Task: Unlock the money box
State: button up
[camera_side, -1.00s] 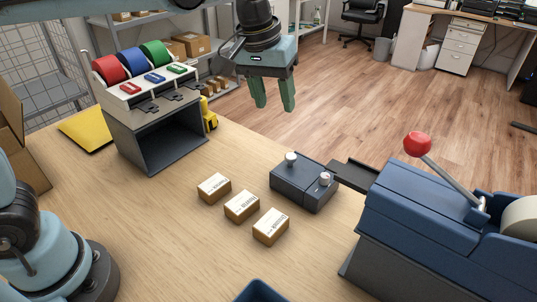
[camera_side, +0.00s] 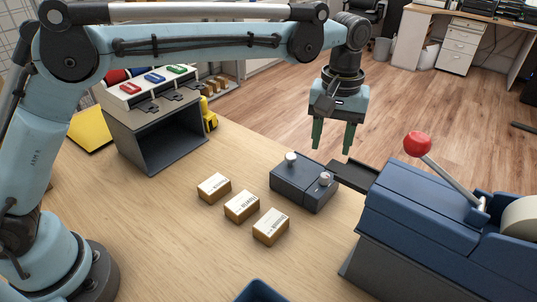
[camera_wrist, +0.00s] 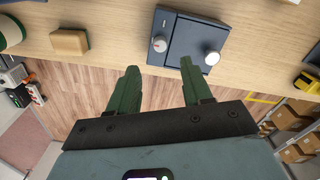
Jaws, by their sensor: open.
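The money box (camera_side: 303,186) is a low dark grey box near the far edge of the wooden counter. It has a pale round knob (camera_side: 291,158) on its top and another pale knob (camera_side: 325,178) at its right end. In the wrist view the box (camera_wrist: 186,40) lies beyond my fingertips, with a dial-like knob (camera_wrist: 159,44) and a white round knob (camera_wrist: 212,58). My gripper (camera_side: 333,149) is open and empty, fingers pointing down, in the air above and behind the box. It touches nothing. The wrist view shows both green fingers (camera_wrist: 158,66) spread apart.
Three small labelled parcels (camera_side: 242,206) lie in front of the box. A blue machine (camera_side: 430,225) with a red-balled lever (camera_side: 418,144) stands at right, its dark track reaching close to the box. A blue bin (camera_side: 262,291) shows at the front edge.

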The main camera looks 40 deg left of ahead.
aim_at(325, 175)
notch_tip(325, 175, down, 8)
jog(key=shift+f, duration=0.2)
dwell(0.3)
grip_shut()
